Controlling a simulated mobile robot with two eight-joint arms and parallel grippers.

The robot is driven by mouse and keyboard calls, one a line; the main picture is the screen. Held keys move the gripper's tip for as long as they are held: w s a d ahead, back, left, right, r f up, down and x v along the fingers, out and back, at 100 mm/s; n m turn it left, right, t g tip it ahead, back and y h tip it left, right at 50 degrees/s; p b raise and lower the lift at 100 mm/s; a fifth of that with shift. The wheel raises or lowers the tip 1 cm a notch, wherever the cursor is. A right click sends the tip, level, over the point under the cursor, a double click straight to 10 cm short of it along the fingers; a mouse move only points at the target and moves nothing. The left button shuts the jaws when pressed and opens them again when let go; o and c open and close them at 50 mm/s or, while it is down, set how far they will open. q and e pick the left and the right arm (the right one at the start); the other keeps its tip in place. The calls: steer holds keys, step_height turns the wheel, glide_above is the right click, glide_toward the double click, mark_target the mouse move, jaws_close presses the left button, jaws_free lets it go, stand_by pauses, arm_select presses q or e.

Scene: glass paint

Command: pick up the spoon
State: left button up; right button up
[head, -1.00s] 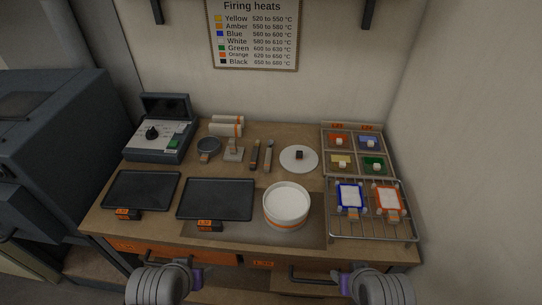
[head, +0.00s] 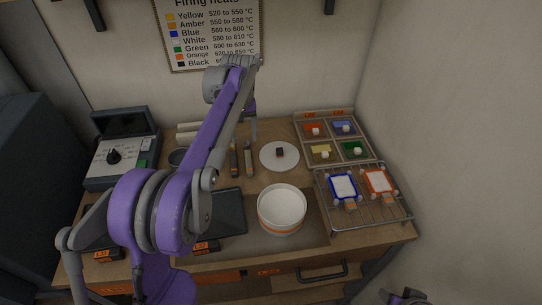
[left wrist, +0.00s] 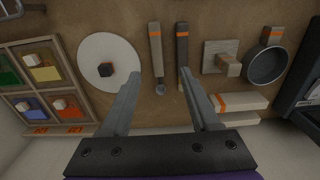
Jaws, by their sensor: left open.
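The spoon (left wrist: 156,50) lies on the bench beside the white disc, with a pale handle, an orange band and a small round end. It also shows in the head view (head: 249,160), its far end close to my gripper. My left gripper (left wrist: 159,75) is open and empty. In the left wrist view its fingertips stand either side of the spoon's small end. In the head view the left gripper (head: 253,125) points down over the back of the bench. Its exact height is unclear. Part of my right arm's end (head: 408,298) shows at the bottom right, its jaws unclear.
A darker tool (left wrist: 182,48) lies close beside the spoon. The white disc (head: 268,164) with a dark cube, a white tub (head: 282,210), a wire rack (head: 330,212) and a colour tray (head: 371,158) stand to the right. A control box (head: 109,172) stands at left.

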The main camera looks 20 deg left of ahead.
arm_select(q)
glide_above(248, 158)
steer(key=f, duration=0.5)
steer(key=shift+s+d, duration=0.25)
steer(key=shift+s, duration=0.05)
steer(key=shift+w+a+f, duration=0.1)
steer(key=shift+w+f, duration=0.05)
steer(key=shift+f, duration=1.35)
steer(key=shift+w+a+f, duration=0.1)
steer(key=shift+w+f, duration=0.05)
steer(key=shift+f, duration=1.35)
jaws_close()
